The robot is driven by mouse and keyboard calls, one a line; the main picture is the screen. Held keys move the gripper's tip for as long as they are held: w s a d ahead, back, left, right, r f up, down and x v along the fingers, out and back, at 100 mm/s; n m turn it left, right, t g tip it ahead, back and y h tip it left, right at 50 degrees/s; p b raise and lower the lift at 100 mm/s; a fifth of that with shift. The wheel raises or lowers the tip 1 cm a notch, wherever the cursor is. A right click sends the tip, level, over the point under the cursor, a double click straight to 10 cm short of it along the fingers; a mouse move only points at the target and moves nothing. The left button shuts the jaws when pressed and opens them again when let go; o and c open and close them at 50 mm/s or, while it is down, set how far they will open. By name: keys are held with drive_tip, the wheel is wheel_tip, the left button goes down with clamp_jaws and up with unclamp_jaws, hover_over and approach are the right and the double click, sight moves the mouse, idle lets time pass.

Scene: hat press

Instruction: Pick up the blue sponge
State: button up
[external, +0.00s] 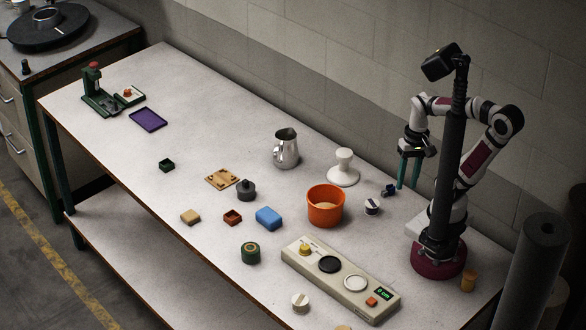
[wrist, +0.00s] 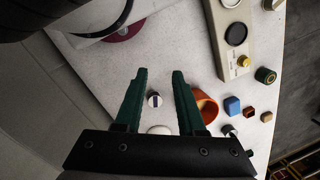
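The blue sponge (external: 269,217) is a small block lying on the white table, left of the orange bowl (external: 325,206). It also shows in the wrist view as a blue block (wrist: 232,106), right of the orange bowl (wrist: 205,106). My gripper (external: 408,184) has green fingers and hangs above the table's back right part, well to the right of the sponge. In the wrist view my gripper's fingers (wrist: 161,72) are spread apart with nothing held between them.
A beige control panel (external: 340,280) stands in front of the bowl. A white stamp-like piece (external: 343,168), a metal pitcher (external: 286,149) and a dark knobbed piece (external: 246,190) stand nearby. A small brown-red box (external: 232,217) lies left of the sponge. The table's left middle is mostly clear.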

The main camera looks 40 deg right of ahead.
drive_tip(key=o, duration=0.9)
drive_tip(key=shift+c, duration=0.2)
drive_tip(key=w+d+f+n+g+h, duration=0.2)
drive_tip(key=d+n+h, duration=0.3)
drive_tip(key=n+h, duration=0.15)
drive_tip(key=w+d+f+n+t+h, duration=0.1)
drive_tip(key=w+d+n+t+h, duration=0.15)
drive_tip(key=w+n, duration=0.3)
drive_tip(key=n+t+y, duration=0.2)
drive_tip(key=n+t, duration=1)
drive_tip(key=n, duration=1.1)
approach(270, 215)
drive_tip(key=s+d+r, duration=0.3)
drive_tip(key=d+r, duration=0.4)
drive_tip(key=d, duration=0.5)
drive_tip(key=a+f+n+y, duration=0.1)
drive_tip(key=a+n, duration=0.1)
drive_tip(key=a, duration=0.1)
drive_tip(key=s+a+f+n+t+y, duration=0.1)
drive_tip(key=a+f+n+y, duration=0.1)
drive_tip(key=a, duration=0.1)
drive_tip(key=a+f+n+y, duration=0.2)
drive_tip(key=a, duration=0.1)
drive_tip(key=shift+s+a+f, duration=0.25)
drive_tip(key=shift+s, duration=0.1)
drive_tip(key=x, duration=1)
drive_tip(key=d+x, duration=0.1)
drive_tip(key=x, duration=0.4)
drive_tip(key=shift+r, duration=0.15)
